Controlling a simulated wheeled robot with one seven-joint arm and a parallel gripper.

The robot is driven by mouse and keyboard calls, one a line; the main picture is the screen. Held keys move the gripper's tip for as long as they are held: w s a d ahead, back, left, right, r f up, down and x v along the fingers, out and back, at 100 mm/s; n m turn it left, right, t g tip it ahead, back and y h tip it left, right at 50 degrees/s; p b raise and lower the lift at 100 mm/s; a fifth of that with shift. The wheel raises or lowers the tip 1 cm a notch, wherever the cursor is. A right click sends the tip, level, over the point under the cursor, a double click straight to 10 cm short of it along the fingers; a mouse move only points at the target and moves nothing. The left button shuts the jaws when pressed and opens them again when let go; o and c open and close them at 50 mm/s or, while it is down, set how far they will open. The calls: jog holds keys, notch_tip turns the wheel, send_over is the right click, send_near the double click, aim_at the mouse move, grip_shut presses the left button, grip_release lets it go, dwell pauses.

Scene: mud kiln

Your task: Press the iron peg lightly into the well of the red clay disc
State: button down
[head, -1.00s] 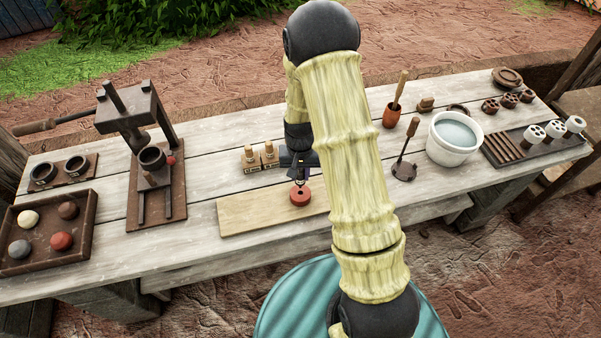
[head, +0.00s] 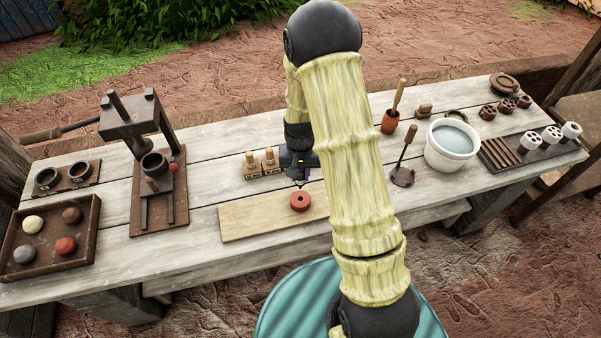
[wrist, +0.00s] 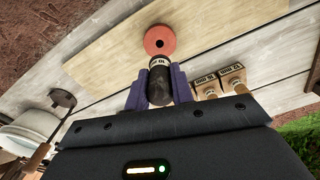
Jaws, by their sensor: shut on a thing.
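The red clay disc (head: 300,201) lies flat on a pale wooden board (head: 245,217). Its dark central well shows open and empty in the head view and in the wrist view (wrist: 171,41). My gripper (head: 299,180) is just behind and above the disc. In the wrist view its purple fingers (wrist: 159,88) are shut on the dark iron peg (wrist: 157,75), which has a white label near its end. The peg appears apart from the disc; its exact height is unclear. Part of the board is hidden behind my arm.
Two labelled blocks with wooden handles (head: 261,163) stand close behind the board, left of my gripper. A press (head: 150,165) and a tray of clay balls (head: 48,235) are at left. A white bucket (head: 453,146) and an upright tool (head: 404,165) are at right.

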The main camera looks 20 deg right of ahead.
jog(key=a, duration=0.5)
jog(key=shift+a+p, duration=0.3)
jog(key=shift+a, duration=0.1)
dwell(0.3)
